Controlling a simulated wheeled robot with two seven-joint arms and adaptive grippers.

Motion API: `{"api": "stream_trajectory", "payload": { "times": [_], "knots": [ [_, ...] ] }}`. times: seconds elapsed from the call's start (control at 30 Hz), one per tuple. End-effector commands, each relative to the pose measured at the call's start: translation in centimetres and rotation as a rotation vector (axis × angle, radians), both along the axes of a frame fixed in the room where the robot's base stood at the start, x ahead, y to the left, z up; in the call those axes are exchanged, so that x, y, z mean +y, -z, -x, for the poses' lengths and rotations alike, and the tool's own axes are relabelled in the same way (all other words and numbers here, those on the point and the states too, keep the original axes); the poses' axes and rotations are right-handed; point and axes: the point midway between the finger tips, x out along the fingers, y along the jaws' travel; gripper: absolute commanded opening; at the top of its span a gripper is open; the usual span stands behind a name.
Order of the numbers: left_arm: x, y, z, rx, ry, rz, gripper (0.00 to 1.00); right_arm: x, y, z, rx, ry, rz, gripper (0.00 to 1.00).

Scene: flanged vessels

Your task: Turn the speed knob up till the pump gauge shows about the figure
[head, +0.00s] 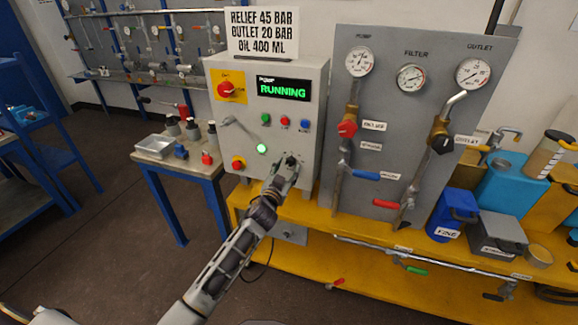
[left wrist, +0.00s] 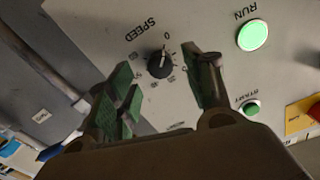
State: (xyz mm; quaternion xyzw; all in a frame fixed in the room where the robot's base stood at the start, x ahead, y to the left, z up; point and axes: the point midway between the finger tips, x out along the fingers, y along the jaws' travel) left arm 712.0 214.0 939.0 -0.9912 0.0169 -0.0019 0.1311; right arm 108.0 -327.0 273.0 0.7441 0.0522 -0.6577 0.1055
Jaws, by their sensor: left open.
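The black speed knob (left wrist: 159,64) is on the grey control box (head: 222,135), with a white pointer line and a printed scale around it. In the left wrist view, its pointer is near the 0 mark. My left gripper (head: 288,164) is at the lower right of the box front. My right gripper is not in view.
The display (head: 284,90) reads RUNNING, and the run lamp (head: 261,149) glows green. A sign (head: 262,33) reads relief 45 bar, outlet 20 bar, oil 400 ml.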

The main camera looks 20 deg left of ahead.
Motion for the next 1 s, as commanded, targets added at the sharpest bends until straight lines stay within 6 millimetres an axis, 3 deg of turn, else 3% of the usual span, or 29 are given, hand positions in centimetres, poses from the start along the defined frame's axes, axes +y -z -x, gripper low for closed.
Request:
{"api": "stream_trajectory", "payload": {
  "times": [0.4, 0.83, 1.0],
  "knots": [
    [-0.1, 0.0, -2.8, -0.001, 0.001, 0.001, 0.51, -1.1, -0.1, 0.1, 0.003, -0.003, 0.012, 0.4],
    [-0.1, 0.0, -3.1, 0.0, 0.001, 0.001, 0.51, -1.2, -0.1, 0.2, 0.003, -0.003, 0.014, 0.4],
    [-0.1, 0.0, -3.1, 0.0, 0.001, 0.001, 0.29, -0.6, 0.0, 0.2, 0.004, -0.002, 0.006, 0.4]
  ]
}}
